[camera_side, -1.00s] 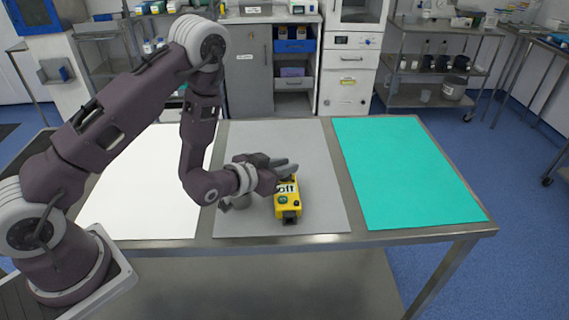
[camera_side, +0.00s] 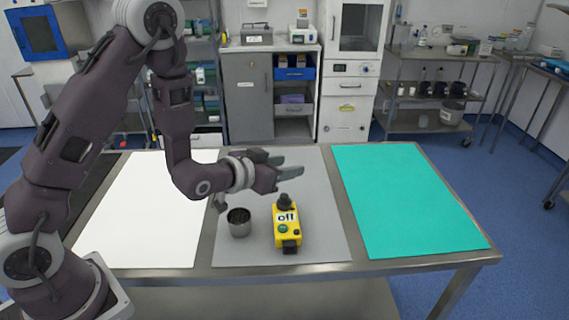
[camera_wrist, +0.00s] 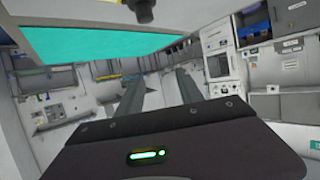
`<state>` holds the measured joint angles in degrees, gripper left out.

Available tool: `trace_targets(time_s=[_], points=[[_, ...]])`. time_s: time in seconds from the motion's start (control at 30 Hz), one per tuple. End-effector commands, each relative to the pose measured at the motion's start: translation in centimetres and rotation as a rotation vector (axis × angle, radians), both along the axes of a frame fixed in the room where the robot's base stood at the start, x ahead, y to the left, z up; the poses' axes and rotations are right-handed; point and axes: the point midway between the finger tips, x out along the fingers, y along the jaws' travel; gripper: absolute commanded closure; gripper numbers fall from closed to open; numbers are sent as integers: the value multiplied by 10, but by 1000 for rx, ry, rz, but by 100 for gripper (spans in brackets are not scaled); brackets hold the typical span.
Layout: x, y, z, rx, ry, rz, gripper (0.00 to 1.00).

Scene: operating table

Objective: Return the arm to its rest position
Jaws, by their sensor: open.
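My gripper (camera_side: 292,165) is open and empty. In the side view it is raised above the grey mat (camera_side: 325,238), its fingers pointing right, behind and above the yellow device. In the wrist view its two fingers (camera_wrist: 160,90) reach out over the room with nothing between them. The yellow device (camera_side: 287,231) stands on the grey mat with a label reading "off", a dark knob on top and a green button. A small metal cup (camera_side: 239,222) stands just left of it, apart from it.
A white mat (camera_side: 145,215) lies left and a teal mat (camera_side: 405,205) right on the steel table (camera_side: 390,261). Both mats are bare. Cabinets (camera_side: 250,95) and a shelf trolley (camera_side: 425,125) stand behind. The space above the teal mat is free.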

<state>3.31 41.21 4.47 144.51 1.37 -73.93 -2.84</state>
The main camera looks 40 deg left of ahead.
Motion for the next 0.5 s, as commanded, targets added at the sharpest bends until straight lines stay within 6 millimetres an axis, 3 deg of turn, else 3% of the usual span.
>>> trace_targets(time_s=[0.13, 0.5], points=[[0, 0, 15, 0, -1, 0, 56], [0, 0, 17, 0, 2, 0, 56]])
